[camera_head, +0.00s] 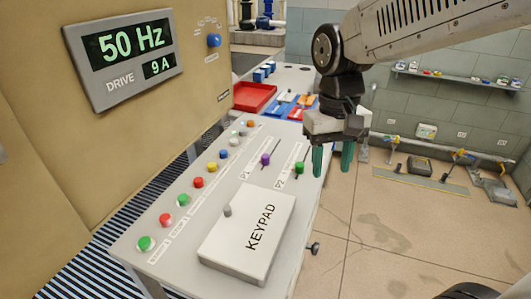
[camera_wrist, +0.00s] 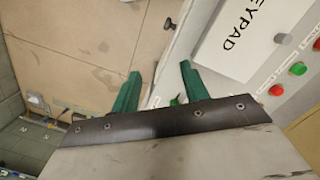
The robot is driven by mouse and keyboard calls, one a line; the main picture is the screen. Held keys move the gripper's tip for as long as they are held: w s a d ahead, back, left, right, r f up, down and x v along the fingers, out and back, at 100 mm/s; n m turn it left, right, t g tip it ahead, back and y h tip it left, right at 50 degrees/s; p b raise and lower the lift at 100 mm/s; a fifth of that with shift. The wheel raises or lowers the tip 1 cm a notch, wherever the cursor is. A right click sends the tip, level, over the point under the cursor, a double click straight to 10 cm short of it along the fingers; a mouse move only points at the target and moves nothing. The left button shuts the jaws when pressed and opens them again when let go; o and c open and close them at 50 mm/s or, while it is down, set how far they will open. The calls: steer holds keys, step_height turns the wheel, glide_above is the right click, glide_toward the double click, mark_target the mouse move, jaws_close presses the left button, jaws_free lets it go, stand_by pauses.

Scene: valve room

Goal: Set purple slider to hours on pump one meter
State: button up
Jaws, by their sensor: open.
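The purple slider (camera_head: 266,159) is a small knob on a slot beside the label P1 on the sloped grey panel (camera_head: 190,235). A green slider (camera_head: 299,167) sits to its right beside the label P2. My gripper (camera_head: 332,162) is open and empty, with green fingers pointing down, just right of the green slider in the head view. In the wrist view the fingers (camera_wrist: 160,92) are apart, and a bit of green shows between them near the panel edge. The purple slider cannot be made out in the wrist view. The slider scale markings are too small to read.
A raised KEYPAD cover (camera_head: 250,238) with a grey knob lies in front of the sliders. Several coloured buttons (camera_head: 183,199) line the panel's left side. A drive display (camera_head: 121,59) reads 50 Hz and 9 A. A red tray (camera_head: 254,97) stands behind.

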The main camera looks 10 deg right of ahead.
steer(key=w+a+f+m, duration=0.1)
steer(key=w+a+f, duration=0.1)
steer(key=w+a, duration=0.35)
steer(key=w+a+f+m, duration=0.1)
steer(key=w+a+f, duration=0.15)
steer(key=w, duration=0.65)
steer(key=m+t, duration=0.1)
steer(key=m, duration=0.1)
glide_above(265, 155)
steer(key=shift+s+r, duration=0.15)
steer(key=shift+r, duration=0.3)
steer(key=shift+r+m, duration=0.2)
steer(key=shift+m, duration=0.2)
steer(key=shift+f, duration=3.95)
